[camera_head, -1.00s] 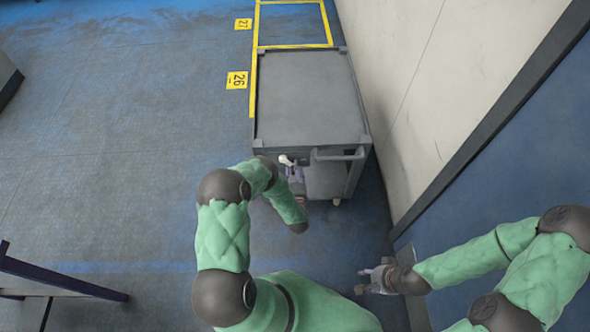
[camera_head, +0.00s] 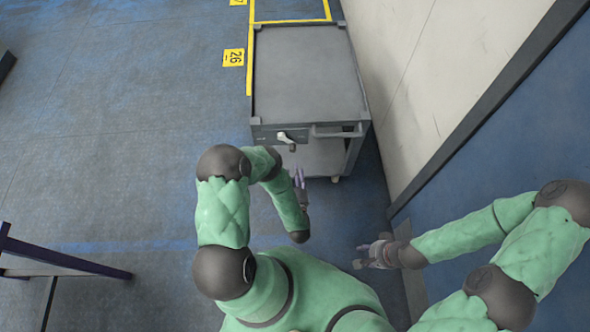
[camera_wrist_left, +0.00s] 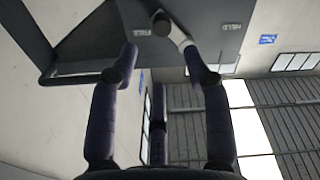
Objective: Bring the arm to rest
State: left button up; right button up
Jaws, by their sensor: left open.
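My left gripper (camera_head: 299,178) is in front of the grey cart (camera_head: 306,75), just below its front panel in the head view. A white fitting with a dark round end (camera_head: 287,138) sits on the cart's front panel.
The cart has a bar handle (camera_head: 338,132) at its front right. A pale wall (camera_head: 395,70) runs close along its right side. Blue floor (camera_head: 130,130) is open to the left. A dark frame (camera_head: 60,262) stands at lower left.

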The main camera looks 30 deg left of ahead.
dwell(0.4)
pick_arm(q)
jog(key=w+d+f+m+g+h+p, duration=0.1)
jog(key=d+m+g+h+p, duration=0.1)
jog(key=d+m+g+h, duration=0.45)
jog(key=s+d+r+m+g+h+p, duration=0.1)
jog(key=s+d+r+g+h, duration=0.2)
jog(key=s, duration=0.5)
jog(key=s+d+r+m+g+h+p, duration=0.1)
jog(key=s+d+r+g+h, duration=0.3)
jog(key=s, duration=0.5)
jog(key=shift+s+d+r+g, duration=0.3)
jog(key=shift+d+r+g, duration=0.35)
jog(key=shift+d+r, duration=0.3)
jog(key=shift+f, duration=0.1)
